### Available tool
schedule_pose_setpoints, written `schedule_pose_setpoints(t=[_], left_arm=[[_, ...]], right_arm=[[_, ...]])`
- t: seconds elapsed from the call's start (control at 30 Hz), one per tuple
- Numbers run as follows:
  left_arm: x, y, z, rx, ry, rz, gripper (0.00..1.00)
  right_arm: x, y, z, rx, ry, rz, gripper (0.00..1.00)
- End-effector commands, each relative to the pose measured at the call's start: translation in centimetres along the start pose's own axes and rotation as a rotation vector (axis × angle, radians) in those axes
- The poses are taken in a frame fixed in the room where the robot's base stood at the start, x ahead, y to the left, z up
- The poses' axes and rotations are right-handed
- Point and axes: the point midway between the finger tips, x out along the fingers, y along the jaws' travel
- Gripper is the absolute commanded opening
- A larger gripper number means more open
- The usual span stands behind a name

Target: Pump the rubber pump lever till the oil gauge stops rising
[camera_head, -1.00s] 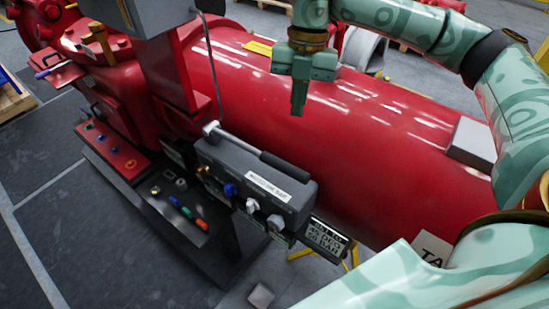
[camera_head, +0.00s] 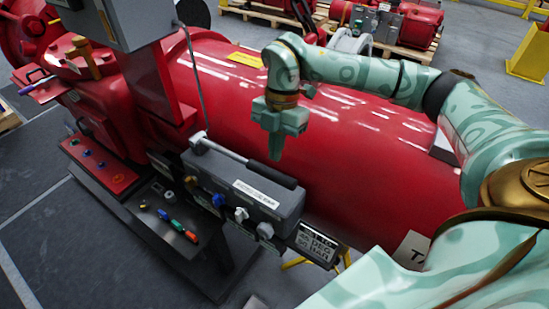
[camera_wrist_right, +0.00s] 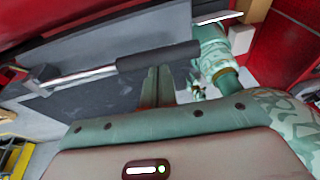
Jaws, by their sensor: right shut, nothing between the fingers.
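The pump lever (camera_head: 231,153) is a metal bar with a black rubber grip (camera_head: 272,174). It lies along the top of a grey box (camera_head: 242,189) with a white label, in front of the big red cylinder. In the right wrist view the black grip (camera_wrist_right: 158,56) crosses the upper middle, with its metal bar to the left. My right gripper (camera_head: 275,158) is shut and empty, pointing down just above and behind the grip, apart from it in the head view. Its fingers (camera_wrist_right: 158,86) show below the grip in the wrist view. My left gripper is not in view. I cannot make out an oil gauge.
The large red cylinder (camera_head: 340,165) lies behind the box. Knobs hang on the box front, beside a small sign panel (camera_head: 318,243). A shelf with coloured handles (camera_head: 176,224) stands lower left. A red post (camera_head: 148,65) and grey cabinet rise at left.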

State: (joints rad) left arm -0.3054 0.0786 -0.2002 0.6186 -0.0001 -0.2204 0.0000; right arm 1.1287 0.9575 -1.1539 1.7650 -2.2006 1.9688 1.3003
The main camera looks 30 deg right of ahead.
Motion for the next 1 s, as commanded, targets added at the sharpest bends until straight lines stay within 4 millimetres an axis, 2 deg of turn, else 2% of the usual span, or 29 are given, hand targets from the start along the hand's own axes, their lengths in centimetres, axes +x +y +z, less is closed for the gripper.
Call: schedule_pose_setpoints(t=[0.1, 0.2, 0.63, 0.87, 1.0], left_arm=[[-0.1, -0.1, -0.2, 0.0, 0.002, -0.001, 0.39], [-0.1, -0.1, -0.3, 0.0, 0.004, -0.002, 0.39], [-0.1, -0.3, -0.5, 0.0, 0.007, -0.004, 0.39], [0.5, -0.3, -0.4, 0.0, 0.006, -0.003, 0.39], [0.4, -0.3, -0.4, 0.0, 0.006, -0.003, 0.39]], right_arm=[[1.6, -0.1, -0.1, -0.001, 0.002, -0.002, 0.0], [2.4, 0.0, 0.0, 0.0, 0.001, -0.001, 0.0], [2.9, 0.0, 0.0, -0.001, 0.0, 0.0, 0.0], [5.2, -0.3, 0.6, -0.001, 0.001, -0.003, 0.0], [5.2, -0.3, 0.6, -0.001, 0.0, 0.0, 0.0]])
